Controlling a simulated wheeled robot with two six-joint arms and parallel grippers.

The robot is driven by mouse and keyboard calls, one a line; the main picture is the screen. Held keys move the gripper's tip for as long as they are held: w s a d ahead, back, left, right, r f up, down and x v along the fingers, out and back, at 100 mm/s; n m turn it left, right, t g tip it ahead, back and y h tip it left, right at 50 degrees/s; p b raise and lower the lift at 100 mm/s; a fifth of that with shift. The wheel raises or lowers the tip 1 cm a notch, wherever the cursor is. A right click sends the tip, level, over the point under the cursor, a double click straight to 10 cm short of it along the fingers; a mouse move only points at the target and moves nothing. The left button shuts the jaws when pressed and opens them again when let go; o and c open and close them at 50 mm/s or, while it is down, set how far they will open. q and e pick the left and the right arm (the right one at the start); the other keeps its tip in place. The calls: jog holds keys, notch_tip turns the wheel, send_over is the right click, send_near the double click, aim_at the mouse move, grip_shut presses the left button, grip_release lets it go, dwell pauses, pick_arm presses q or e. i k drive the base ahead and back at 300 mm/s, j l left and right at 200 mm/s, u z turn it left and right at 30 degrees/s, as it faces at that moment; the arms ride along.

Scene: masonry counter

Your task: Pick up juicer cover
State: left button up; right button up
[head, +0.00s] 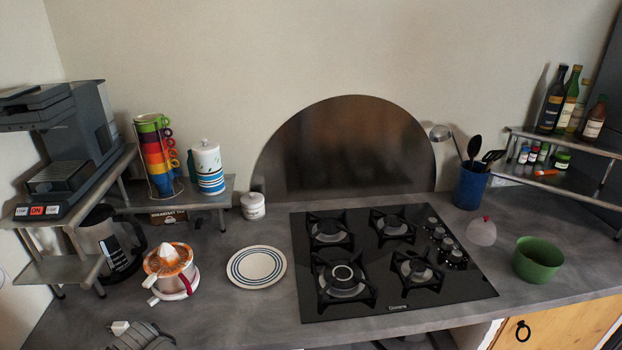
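The juicer (171,270) is orange and white and stands on the left part of the counter, with its pale reaming cone showing on top. A translucent, pale dome with a red knob, which looks like the juicer cover (482,233), sits on the counter at the right. It stands between the hob and the green bowl, with its knob upward and nothing on top of it. I make out neither my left gripper nor my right gripper in the head view.
The black gas hob (470,283) lies left of the dome. A green bowl (538,260) is close on its right, and a blue utensil pot (470,188) stands behind it. A striped plate (257,267) lies beside the juicer. A grey ribbed item (146,338), unclear, is at the bottom left edge.

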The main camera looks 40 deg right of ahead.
aim_at(481, 231)
jog(key=z, duration=2.6)
jog(key=i+l+z, duration=0.25)
jog(key=z, duration=0.2)
jog(key=i+l+z, duration=0.15)
jog(key=i+z, duration=0.25)
jog(key=i+j, duration=0.35)
